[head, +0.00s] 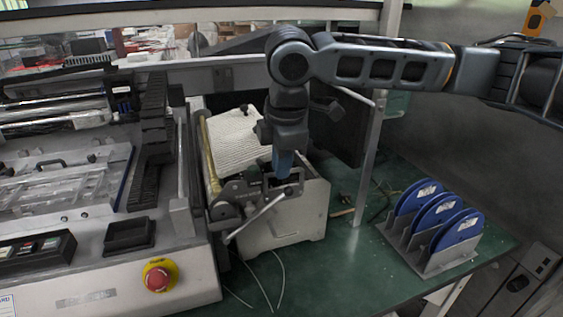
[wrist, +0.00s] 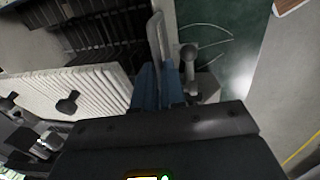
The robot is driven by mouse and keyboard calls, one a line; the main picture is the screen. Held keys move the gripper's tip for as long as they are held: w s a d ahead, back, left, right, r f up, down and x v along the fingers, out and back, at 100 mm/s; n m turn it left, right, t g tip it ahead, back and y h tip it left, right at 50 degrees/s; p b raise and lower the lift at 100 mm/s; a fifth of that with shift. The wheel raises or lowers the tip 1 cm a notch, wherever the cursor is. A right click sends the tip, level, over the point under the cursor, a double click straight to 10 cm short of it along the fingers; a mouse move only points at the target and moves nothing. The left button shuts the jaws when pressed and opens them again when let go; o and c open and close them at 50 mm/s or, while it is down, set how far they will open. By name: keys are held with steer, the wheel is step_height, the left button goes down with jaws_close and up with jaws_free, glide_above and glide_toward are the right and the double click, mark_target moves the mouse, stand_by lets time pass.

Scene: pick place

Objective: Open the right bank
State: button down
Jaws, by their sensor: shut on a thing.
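My gripper (head: 284,176) points down with its blue fingers at the dark metal clamp mechanism (head: 232,192) on the front of a pale box (head: 285,222). It is shut on a thin grey metal bar, seen between the blue fingers (wrist: 159,78) in the wrist view. The bar (wrist: 157,38) runs up and away from the fingertips there. A silver lever (head: 258,215) slants down to the left below my gripper. The box has a white ribbed panel (head: 236,140), also at left in the wrist view (wrist: 75,92). The grasp itself is partly hidden in the head view.
A grey machine with a red emergency button (head: 158,278) stands left. A rack (head: 437,258) with blue discs (head: 455,231) sits right on the green table (head: 345,275). An upright metal post (head: 371,160) stands behind. The table between box and rack is mostly clear, with loose wires.

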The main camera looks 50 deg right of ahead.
stand_by(0.3)
steer(key=s+d, duration=0.1)
steer(key=d, duration=0.1)
steer(key=s+d+p, duration=0.1)
steer(key=s+d, duration=0.1)
steer(key=shift+s+d, duration=0.15)
steer(key=shift+d, duration=0.2)
steer(key=c, duration=1.2)
jaws_free()
step_height(320, 180, up, 8)
steer(key=s, duration=0.1)
steer(key=shift+a+f, duration=0.2)
steer(key=shift+a, duration=0.25)
steer(key=shift+s, duration=0.1)
